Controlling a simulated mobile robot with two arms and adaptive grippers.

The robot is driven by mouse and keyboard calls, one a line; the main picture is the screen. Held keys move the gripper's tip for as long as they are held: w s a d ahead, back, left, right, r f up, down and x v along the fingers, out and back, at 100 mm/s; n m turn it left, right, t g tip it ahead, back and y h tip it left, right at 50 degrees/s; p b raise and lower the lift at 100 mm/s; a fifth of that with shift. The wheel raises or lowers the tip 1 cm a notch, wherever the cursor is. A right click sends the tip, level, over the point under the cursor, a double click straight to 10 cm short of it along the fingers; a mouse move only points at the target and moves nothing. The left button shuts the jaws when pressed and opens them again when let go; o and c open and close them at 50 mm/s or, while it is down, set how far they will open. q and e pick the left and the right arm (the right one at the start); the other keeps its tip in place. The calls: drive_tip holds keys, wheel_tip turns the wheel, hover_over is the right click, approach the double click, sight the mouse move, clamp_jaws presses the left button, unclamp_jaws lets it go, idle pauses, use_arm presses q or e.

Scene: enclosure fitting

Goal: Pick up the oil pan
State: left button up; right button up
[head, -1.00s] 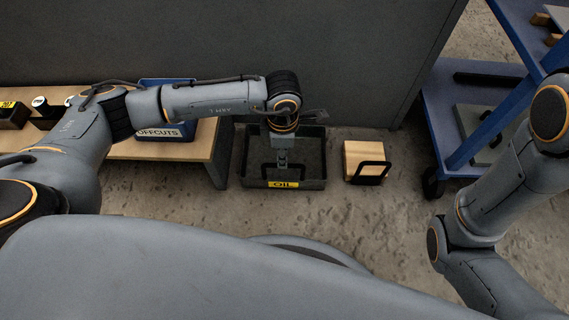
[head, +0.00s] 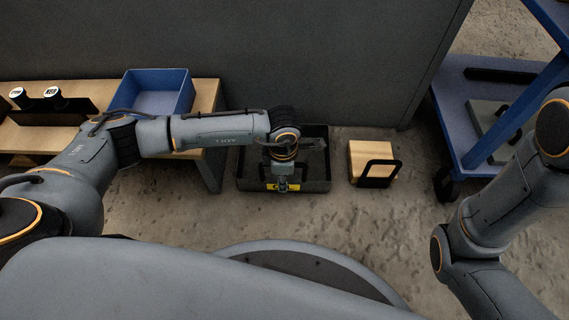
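The oil pan (head: 312,186) is a dark, shallow rectangular tray on the concrete floor, right of the low bench. Its yellow label at the front is partly covered by my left gripper (head: 282,190). My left arm reaches in from the left over the pan, and the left gripper points down at the pan's front wall. Its fingers are too small to tell whether they are open or shut, or touch the wall. My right arm is at the right, and its gripper is out of view.
A wooden block with a black handle (head: 370,163) stands right of the pan. A wooden bench (head: 208,100) with a blue bin (head: 157,92) is at the left. A blue cart (head: 455,110) stands at the right. A grey wall (head: 330,60) rises behind. The floor in front is partly clear.

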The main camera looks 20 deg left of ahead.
use_arm(q)
drive_tip(key=shift+r, duration=0.15)
drive_tip(key=shift+c, duration=0.4)
clamp_jaws()
drive_tip(key=shift+r, duration=0.1)
